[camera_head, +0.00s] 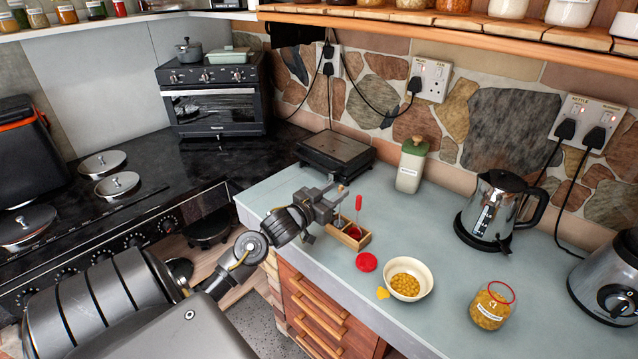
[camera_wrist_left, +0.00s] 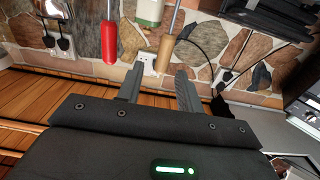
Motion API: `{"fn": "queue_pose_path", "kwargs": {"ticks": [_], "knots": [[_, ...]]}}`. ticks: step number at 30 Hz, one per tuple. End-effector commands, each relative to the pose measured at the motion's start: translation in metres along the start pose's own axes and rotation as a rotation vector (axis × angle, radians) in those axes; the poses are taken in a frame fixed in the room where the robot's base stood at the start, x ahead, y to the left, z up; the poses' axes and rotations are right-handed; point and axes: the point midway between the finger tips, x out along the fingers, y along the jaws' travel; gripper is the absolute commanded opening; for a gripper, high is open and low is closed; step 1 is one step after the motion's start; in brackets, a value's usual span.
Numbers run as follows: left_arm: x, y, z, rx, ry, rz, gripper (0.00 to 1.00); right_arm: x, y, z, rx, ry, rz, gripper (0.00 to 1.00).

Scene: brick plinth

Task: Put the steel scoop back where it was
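A small wooden box (camera_head: 352,242) stands near the counter's left edge. Two tools with thin metal shafts stand upright at it, one with a red handle (camera_head: 358,203) and one with a wooden handle (camera_wrist_left: 165,52). Their lower ends are hidden, so I cannot tell which is the steel scoop. My left gripper (camera_head: 338,198) is at the wooden handle, above the box. In the left wrist view its fingers (camera_wrist_left: 159,68) are apart, with the wooden handle's end between or just beyond the tips. The red handle (camera_wrist_left: 108,42) is outside the fingers. My right gripper is not in view.
A white bowl (camera_head: 424,288) of yellow pieces, a red lid (camera_head: 366,262) and an open jar (camera_head: 488,311) stand to the right. Behind are a green-lidded canister (camera_head: 410,170), a dark flat appliance (camera_head: 336,152) and a kettle (camera_head: 492,212). The counter's middle is clear.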

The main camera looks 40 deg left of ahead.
Motion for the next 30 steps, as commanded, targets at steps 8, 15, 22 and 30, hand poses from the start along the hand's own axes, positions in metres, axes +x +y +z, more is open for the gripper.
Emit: {"fn": "queue_pose_path", "kwargs": {"ticks": [8, 15, 22, 30], "knots": [[-0.060, 0.000, 0.004, 0.001, -0.003, 0.001, 0.36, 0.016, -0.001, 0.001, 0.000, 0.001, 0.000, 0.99], [-0.090, 0.000, 0.001, 0.000, -0.001, 0.001, 0.36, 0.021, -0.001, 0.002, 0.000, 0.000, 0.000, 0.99], [-0.095, 0.000, 0.000, -0.001, 0.000, 0.001, 0.36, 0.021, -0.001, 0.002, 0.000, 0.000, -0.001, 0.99], [-0.095, 0.000, 0.000, -0.001, 0.000, 0.001, 0.36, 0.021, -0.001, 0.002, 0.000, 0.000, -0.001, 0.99]]}}
